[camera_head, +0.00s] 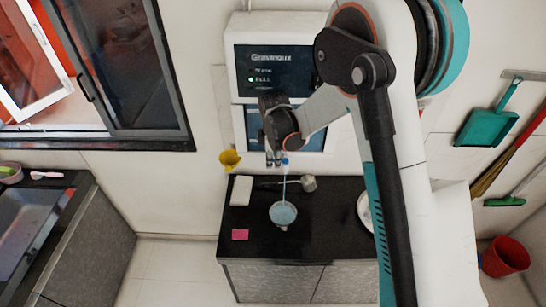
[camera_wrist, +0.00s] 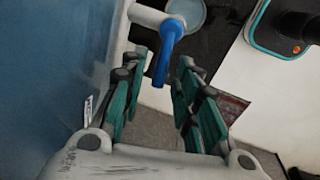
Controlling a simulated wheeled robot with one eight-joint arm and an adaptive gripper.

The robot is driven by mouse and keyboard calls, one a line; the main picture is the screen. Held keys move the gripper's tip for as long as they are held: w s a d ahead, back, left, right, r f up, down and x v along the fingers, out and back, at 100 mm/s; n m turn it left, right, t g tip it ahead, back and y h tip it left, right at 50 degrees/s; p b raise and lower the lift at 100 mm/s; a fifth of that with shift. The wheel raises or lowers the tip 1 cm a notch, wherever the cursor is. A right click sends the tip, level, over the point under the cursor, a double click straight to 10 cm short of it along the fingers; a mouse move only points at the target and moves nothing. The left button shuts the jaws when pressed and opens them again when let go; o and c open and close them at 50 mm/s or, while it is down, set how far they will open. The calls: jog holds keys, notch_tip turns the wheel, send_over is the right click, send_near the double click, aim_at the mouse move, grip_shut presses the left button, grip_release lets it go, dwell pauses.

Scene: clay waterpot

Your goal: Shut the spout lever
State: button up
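The water purifier (camera_head: 280,75) hangs on the wall with lit green marks on its dark panel. Its blue spout lever (camera_head: 285,161) shows small below it, beside my gripper (camera_head: 273,158). In the wrist view the blue lever (camera_wrist: 169,45) sits on a pale spout (camera_wrist: 146,15) and points down between the fingertips of my gripper (camera_wrist: 163,68). The fingers are apart, with gaps on both sides of the lever. A thin pale stream (camera_head: 284,184) runs from the spout down to a round pot (camera_head: 283,213) holding bluish water on the black counter.
The counter (camera_head: 255,250) also bears a white block (camera_head: 242,190), a pink sponge (camera_head: 240,235) and a grey-handled ladle-like item (camera_head: 308,183). A yellow cup (camera_head: 230,158) is by the wall. My arm hides the counter's right part. A window stands at left.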

grip_shut()
jog(key=shift+w+f+m+b, duration=0.1)
jog(key=shift+w+m+b, duration=0.1)
jog(key=shift+m+b, duration=0.5)
jog(key=shift+b, duration=0.3)
jog(key=shift+o, duration=1.3)
grip_release()
jog(key=shift+w, duration=0.1)
jog(key=shift+r, duration=0.2)
notch_tip(320, 180, up, 12)
jog(key=s, duration=0.2)
jog(key=shift+s+a+f, duration=0.15)
jog(key=shift+s+f, duration=0.05)
